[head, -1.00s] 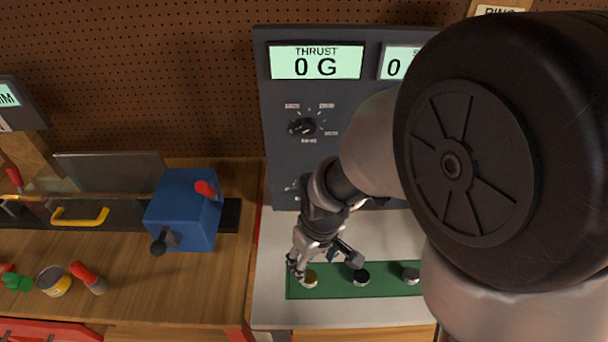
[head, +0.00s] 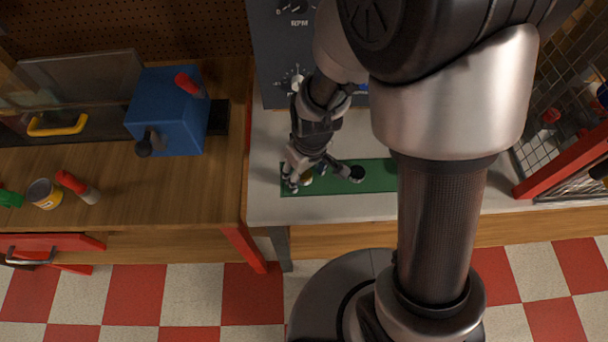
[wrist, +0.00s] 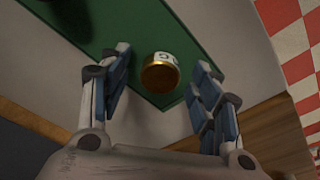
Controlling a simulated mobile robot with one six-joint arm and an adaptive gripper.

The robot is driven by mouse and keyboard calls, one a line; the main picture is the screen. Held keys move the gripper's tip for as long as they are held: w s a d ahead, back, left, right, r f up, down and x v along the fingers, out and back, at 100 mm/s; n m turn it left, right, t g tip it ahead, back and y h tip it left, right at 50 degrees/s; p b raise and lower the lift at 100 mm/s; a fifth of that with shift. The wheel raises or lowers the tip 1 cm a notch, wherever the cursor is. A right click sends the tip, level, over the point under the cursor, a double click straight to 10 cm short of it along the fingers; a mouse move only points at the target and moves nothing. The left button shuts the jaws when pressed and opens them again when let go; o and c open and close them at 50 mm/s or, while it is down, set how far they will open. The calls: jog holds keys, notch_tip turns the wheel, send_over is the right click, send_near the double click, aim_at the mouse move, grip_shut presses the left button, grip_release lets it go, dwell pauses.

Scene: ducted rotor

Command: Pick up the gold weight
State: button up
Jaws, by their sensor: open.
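The gold weight (wrist: 161,74) is a short gold cylinder with a pale lettered top. It stands on the green strip (wrist: 178,98) near the strip's end, and in the head view it is partly hidden by my fingers (head: 307,178). My gripper (wrist: 163,62) is open, with one finger on each side of the weight. A gap shows between the weight and each finger in the wrist view. In the head view my gripper (head: 320,179) reaches down over the strip's left end.
The grey instrument panel (head: 276,60) rises behind. A blue box with a lever (head: 168,115) is on the wooden bench at left. The pale bench top (head: 262,150) left of the strip is clear.

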jog(key=shift+c, duration=0.5)
jog(key=c, duration=1.1)
